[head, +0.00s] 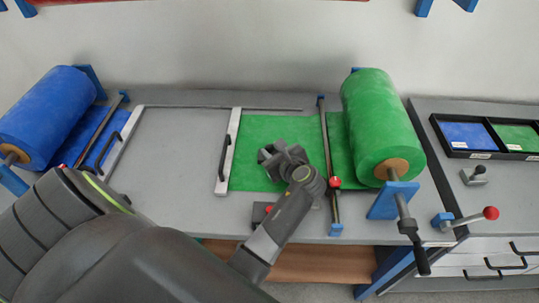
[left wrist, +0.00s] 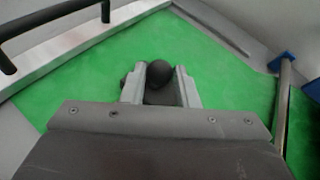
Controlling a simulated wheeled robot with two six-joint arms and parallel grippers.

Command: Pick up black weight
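The black weight shows in the left wrist view as a round black knob (left wrist: 159,72) with a dark body below it, over the green sheet. My left gripper (left wrist: 160,80) has one finger on each side of the knob. A narrow gap seems to show between the knob and each finger, so the gripper looks open around it. In the head view my left gripper (head: 283,158) is low over the green sheet (head: 258,130), and its fingers and wrist hide most of the weight. My right gripper is in neither view.
A silver bar with a black handle (head: 228,152) lies left of the gripper. A green roll (head: 379,125) and a blue roll (head: 48,118) flank the table. The grey tabletop (head: 180,150) is clear at left.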

